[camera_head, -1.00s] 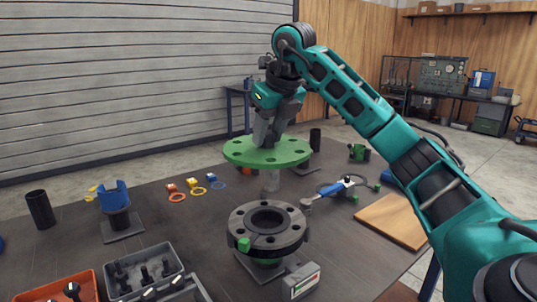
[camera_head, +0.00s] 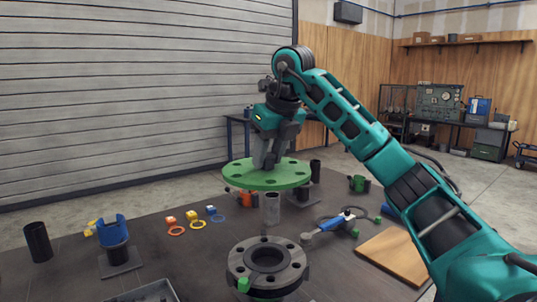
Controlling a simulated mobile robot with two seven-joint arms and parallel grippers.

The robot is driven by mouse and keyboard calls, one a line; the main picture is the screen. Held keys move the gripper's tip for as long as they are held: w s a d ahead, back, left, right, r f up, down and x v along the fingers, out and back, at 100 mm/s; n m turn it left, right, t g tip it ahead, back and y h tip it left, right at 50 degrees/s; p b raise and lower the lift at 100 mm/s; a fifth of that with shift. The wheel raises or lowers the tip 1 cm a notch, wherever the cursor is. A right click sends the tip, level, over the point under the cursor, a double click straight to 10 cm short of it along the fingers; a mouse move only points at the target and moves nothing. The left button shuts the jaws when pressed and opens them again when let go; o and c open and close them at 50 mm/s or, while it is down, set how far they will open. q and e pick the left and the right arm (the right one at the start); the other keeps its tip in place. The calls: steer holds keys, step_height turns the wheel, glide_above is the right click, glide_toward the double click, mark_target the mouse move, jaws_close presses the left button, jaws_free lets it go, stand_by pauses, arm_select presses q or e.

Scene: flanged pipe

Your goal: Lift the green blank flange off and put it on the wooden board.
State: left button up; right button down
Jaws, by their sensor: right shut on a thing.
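The green blank flange (camera_head: 250,178) is a flat disc with bolt holes, held level in the air behind and above the grey pipe flange. My right gripper (camera_head: 268,162) is shut on it from above; the fingertips meet its upper side, and their exact hold is hard to make out. The grey pipe flange (camera_head: 290,270) stands uncovered on the table, its round bore and bolt holes showing. The wooden board (camera_head: 397,256) lies bare at the table's right side, to the right of the held flange. My left gripper is not in view.
A grey cylinder (camera_head: 272,208) stands below the held flange. Coloured rings and blocks lie at the back left.

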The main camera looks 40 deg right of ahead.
mark_target(269, 155)
steer(key=shift+r+p, duration=0.35)
steer(key=shift+r, duration=1.6)
